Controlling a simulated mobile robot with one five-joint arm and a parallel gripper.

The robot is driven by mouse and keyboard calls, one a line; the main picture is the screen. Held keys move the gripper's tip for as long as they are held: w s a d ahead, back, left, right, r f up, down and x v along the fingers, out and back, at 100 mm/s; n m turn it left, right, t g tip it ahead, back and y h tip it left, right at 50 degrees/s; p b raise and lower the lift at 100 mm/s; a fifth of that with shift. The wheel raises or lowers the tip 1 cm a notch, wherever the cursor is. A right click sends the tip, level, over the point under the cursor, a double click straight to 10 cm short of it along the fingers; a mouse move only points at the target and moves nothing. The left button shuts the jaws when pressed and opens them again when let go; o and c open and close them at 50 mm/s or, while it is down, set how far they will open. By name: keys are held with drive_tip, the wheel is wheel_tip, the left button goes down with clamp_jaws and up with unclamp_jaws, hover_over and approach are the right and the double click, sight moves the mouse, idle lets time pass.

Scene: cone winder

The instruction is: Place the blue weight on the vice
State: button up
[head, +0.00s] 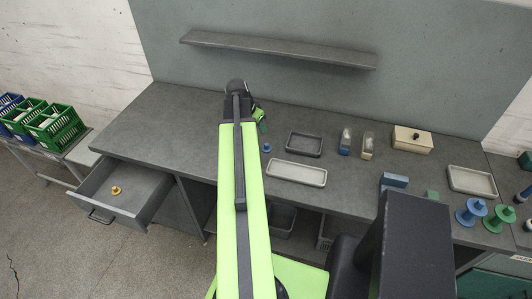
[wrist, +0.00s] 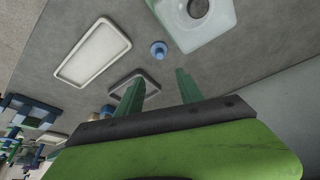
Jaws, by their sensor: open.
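A small blue weight (head: 267,148) stands on the bench, just left of the two trays. It also shows in the wrist view (wrist: 158,50), beyond and between my fingertips, apart from them. My gripper (head: 261,121) is over the bench at the end of my outstretched arm. Its two green fingers (wrist: 160,82) are apart with nothing between them. A blue block-like thing (head: 393,180) at the bench's front right may be the vice; its lower part is hidden by my own dark body part, so I cannot be sure.
A pale tray (head: 297,173) and dark tray (head: 304,144) lie right of the weight. Farther right are a wooden box (head: 412,139), another tray (head: 472,181) and blue and green spools (head: 470,211). An open drawer (head: 121,193) juts out at left. A shelf (head: 278,48) hangs above.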

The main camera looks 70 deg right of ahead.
drive_tip(key=b, duration=0.8)
hover_over(266, 145)
drive_tip(key=a, duration=0.2)
drive_tip(key=f, duration=0.9)
drive_tip(key=shift+w+d, duration=0.15)
drive_tip(key=shift+w, duration=0.2)
drive_tip(key=shift+p, duration=0.35)
drive_tip(key=b+x, duration=0.5)
drive_tip(key=shift+f, duration=0.25)
drive_tip(key=shift+r, duration=0.2)
clamp_jaws()
